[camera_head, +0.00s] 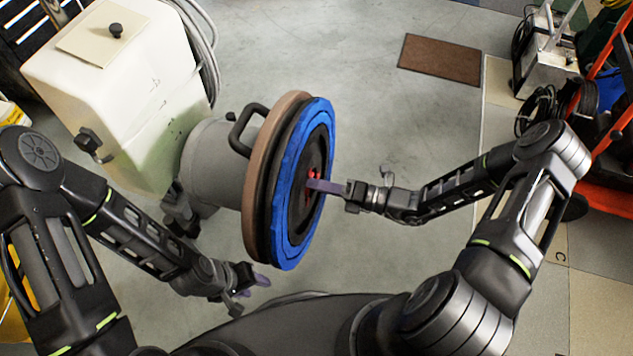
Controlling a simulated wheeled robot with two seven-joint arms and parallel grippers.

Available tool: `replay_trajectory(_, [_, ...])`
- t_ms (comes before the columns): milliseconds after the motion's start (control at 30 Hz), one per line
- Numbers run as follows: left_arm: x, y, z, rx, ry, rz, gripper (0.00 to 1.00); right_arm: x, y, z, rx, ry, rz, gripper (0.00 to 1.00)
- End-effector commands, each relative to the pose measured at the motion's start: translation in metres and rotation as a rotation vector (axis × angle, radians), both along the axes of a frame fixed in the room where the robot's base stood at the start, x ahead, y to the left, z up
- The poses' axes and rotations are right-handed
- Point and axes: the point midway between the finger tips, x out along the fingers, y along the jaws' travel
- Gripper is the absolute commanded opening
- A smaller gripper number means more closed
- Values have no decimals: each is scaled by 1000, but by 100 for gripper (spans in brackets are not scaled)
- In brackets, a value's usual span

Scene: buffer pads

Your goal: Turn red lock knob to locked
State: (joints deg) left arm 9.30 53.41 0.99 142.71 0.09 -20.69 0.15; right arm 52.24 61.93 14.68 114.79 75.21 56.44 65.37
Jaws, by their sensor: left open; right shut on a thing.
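The red lock knob (312,179) sits at the centre of the round pad holder, inside the blue buffer pad (283,215) of the grey floor machine (205,165). The pad faces right. My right gripper (325,186) reaches in from the right with its purple fingers at the knob and is shut on it. The fingers hide part of the knob, so I cannot tell which way it is turned. My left gripper (256,282) is open and empty, low and to the left of the pad, apart from the machine.
A white tank (130,90) is on the machine at upper left, with a grey hose beside it. A brown mat (440,60) lies on the floor. Other equipment with black cables (540,105) stands at right. The floor between is clear.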

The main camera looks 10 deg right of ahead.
Motion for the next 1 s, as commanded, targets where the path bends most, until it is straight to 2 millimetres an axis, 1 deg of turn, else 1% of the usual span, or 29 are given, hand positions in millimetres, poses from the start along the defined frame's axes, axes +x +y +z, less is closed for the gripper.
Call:
replay_trajectory(133, [0, 0, 5, 0, 0, 0, 43, 0, 1, 2, 30, 47, -5, 0])
replay_trajectory(300, [0, 0, 15, 0, 0, 0, 43, 0, 1, 3, 147, 236, -24, 0])
replay_trajectory(400, [0, 0, 17, 0, 0, 0, 43, 0, 0, 2, 198, 318, -32, 0])
replay_trajectory(633, [0, 0, 16, 0, 0, 0, 43, 0, 0, 0, 211, 338, -35, 0])
replay_trajectory(667, [0, 0, 16, 0, 0, 0, 43, 0, 0, 0, 211, 337, -35, 13])
replay_trajectory(800, [0, 0, 16, 0, 0, 0, 43, 0, 0, 0, 210, 336, -35, 24])
replay_trajectory(867, [0, 0, 16, 0, 0, 0, 43, 0, 0, 0, 210, 335, -35, 29])
replay_trajectory(1000, [0, 0, 16, 0, 0, 0, 43, 0, 0, 0, 208, 335, -35, 29])
